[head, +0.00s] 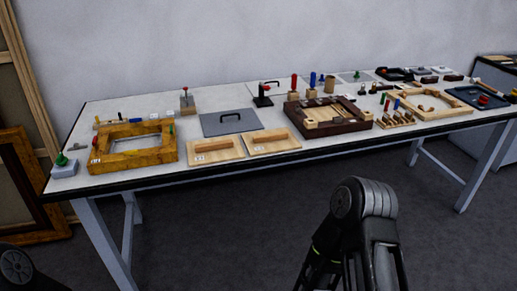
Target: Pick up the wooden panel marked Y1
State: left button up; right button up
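Two pale wooden panels lie flat and side by side on the table, each with a recessed groove and a small white label. The left wooden panel (228,153) and the right wooden panel (270,146) are near the table's front edge. The labels are too small to read, so I cannot tell which is Y1. My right arm rises in front of the table at the lower right, apart from the panels; no gripper fingers can be made out. Only a dark piece of my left arm shows in the bottom left corner.
The long white table (330,148) is crowded. A grey plate with a black handle (230,122) lies behind the panels. A yellow-brown wooden frame (133,158) is to their left, a dark wooden frame (345,127) to their right. Dark floor is clear in front.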

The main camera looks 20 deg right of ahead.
aim_at(202, 152)
jog(key=z, duration=1.1)
jog(key=i+j+z, duration=0.1)
jog(key=j+z, duration=0.75)
jog(key=j, duration=0.15)
jog(key=k+j+z, duration=0.1)
jog(key=j+z, duration=0.35)
jog(key=k+j, duration=0.1)
jog(key=j, duration=0.35)
jog(key=k+j, duration=0.1)
jog(key=j, duration=0.3)
